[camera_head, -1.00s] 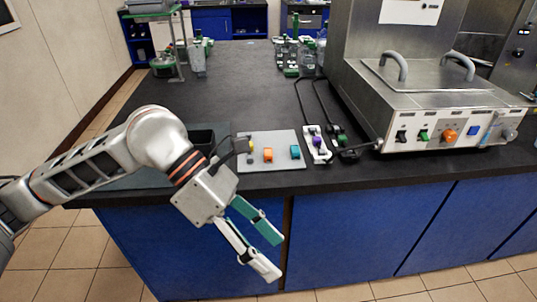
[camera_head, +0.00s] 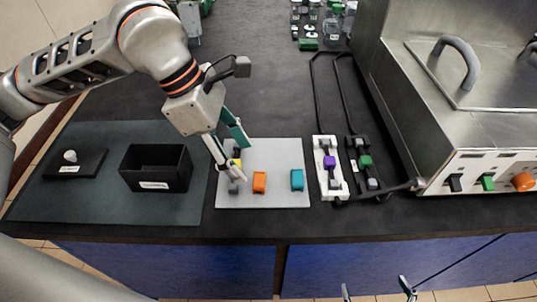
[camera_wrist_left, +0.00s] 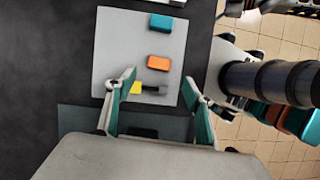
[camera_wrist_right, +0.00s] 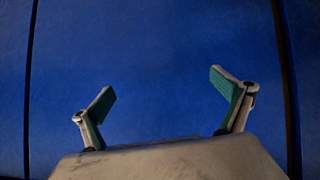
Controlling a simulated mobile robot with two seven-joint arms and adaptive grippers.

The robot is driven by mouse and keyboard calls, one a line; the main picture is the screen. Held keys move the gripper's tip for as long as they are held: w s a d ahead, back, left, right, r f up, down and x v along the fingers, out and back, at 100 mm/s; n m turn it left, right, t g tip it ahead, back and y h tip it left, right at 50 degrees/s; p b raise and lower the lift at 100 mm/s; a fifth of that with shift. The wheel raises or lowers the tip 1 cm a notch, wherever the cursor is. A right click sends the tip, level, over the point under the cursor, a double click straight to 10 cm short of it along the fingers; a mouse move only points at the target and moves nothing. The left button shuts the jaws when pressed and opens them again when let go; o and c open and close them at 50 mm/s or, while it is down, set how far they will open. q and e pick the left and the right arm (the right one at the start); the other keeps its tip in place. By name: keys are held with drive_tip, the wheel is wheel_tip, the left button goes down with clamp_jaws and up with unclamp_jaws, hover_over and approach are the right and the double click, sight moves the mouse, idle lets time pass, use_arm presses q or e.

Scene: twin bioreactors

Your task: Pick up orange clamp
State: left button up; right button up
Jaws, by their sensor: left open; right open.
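The orange clamp (camera_head: 259,182) lies on a light grey plate (camera_head: 270,201), between a yellow and grey piece and a teal clamp (camera_head: 297,180). My left gripper (camera_head: 240,161) is open and empty over the left part of the plate, left of the orange clamp. In the left wrist view the orange clamp (camera_wrist_left: 158,62) shows just ahead of the open fingers (camera_wrist_left: 160,80), nothing between it and the camera. The yellow piece (camera_wrist_left: 136,88) is nearer, beside one finger. My right gripper (camera_wrist_right: 162,85) is open and empty, low in front of the blue cabinet (camera_wrist_right: 160,45).
A large steel machine (camera_head: 470,100) fills the right side.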

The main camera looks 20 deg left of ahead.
sight(259, 179)
use_arm(q)
drive_tip(key=shift+w+d+f, duration=0.2)
drive_tip(key=shift+w+f, duration=0.1)
drive_tip(key=shift+f, duration=0.15)
drive_tip(key=shift+s+x, duration=0.25)
drive_tip(key=shift+x, duration=0.95)
drive_tip(key=x, duration=0.4)
drive_tip(key=shift+w+d+f, duration=0.1)
drive_tip(key=shift+d+f, duration=0.05)
drive_tip(key=shift+d, duration=0.05)
drive_tip(key=c, duration=0.9)
